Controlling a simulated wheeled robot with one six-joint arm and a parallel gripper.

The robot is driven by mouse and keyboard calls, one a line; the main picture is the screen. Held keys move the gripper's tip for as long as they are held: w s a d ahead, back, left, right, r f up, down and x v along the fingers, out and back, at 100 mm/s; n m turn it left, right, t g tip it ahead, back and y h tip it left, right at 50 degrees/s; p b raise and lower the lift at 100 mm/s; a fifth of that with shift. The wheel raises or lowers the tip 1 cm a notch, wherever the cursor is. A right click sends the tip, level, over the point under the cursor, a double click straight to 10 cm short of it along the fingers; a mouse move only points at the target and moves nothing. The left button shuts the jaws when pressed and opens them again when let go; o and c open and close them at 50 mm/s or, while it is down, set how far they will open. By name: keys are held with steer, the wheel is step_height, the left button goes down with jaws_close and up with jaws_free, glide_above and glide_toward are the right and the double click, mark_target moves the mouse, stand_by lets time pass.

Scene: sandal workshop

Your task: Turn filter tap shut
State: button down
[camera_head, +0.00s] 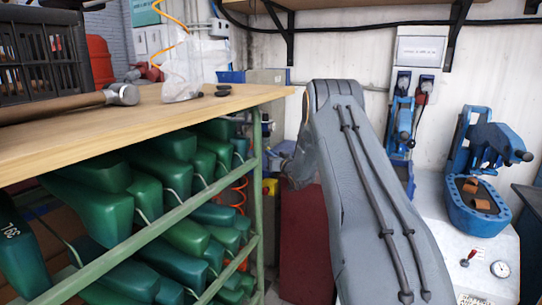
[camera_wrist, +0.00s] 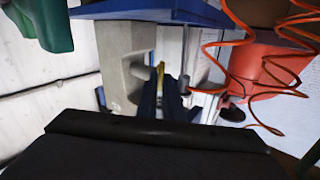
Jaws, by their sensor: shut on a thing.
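In the wrist view, my gripper (camera_wrist: 161,84) shows as two dark blue fingers reaching away from the camera. They are shut on a small yellow piece, which I take to be the handle of the filter tap (camera_wrist: 160,71). Only a sliver of it shows between the fingertips, so its turn angle cannot be told. A grey upright block (camera_wrist: 118,62) stands just left of it. In the head view, my large grey arm hides the gripper, and the tap cannot be made out.
A wooden bench (camera_head: 150,116) stands at left, with several green shoe lasts (camera_head: 185,236) on racks below. Orange coiled hose (camera_wrist: 232,42) and a red body (camera_wrist: 285,68) lie close right of my gripper. Blue machines (camera_head: 482,205) stand at right.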

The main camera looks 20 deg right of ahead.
steer(key=m, duration=1.1)
steer(key=m+b, duration=0.1)
steer(key=m, duration=0.4)
steer(key=shift+d+f+m, duration=0.2)
steer(key=shift+f+m, duration=0.15)
steer(key=shift+m, duration=0.05)
stand_by(0.3)
steer(key=c, duration=1.9)
jaws_free()
steer(key=shift+s, duration=0.1)
